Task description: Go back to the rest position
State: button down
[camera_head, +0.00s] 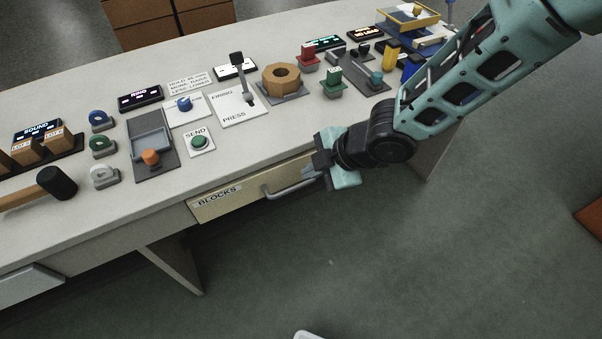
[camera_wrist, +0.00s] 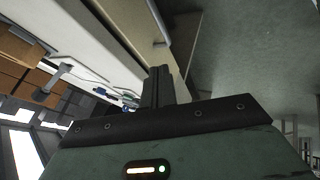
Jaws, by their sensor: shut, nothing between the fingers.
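My gripper (camera_head: 312,170) is shut and empty. In the head view it is in front of the table's front edge, close to the right end of the metal handle (camera_head: 290,188) of the BLOCKS drawer (camera_head: 232,202). I cannot tell whether it touches the handle. In the wrist view the shut fingers (camera_wrist: 158,86) point up along the pale table front. The drawer looks shut or nearly so.
Open floor (camera_head: 400,270) lies in front of the table.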

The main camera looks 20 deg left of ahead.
jog(key=d+r+m+t+h+p, duration=0.2)
jog(key=d+r+m+h+p, duration=0.15)
jog(key=d+r+m, duration=0.85)
jog(key=s+d+r+m+g+h+p, duration=0.2)
jog(key=s+d+r+m, duration=0.5)
jog(key=s+d+r, duration=0.5)
jog(key=s+d+h, duration=0.1)
jog(key=s+d, duration=0.1)
jog(key=d, duration=0.1)
jog(key=shift+s+d, duration=0.15)
jog(key=shift+r, duration=0.1)
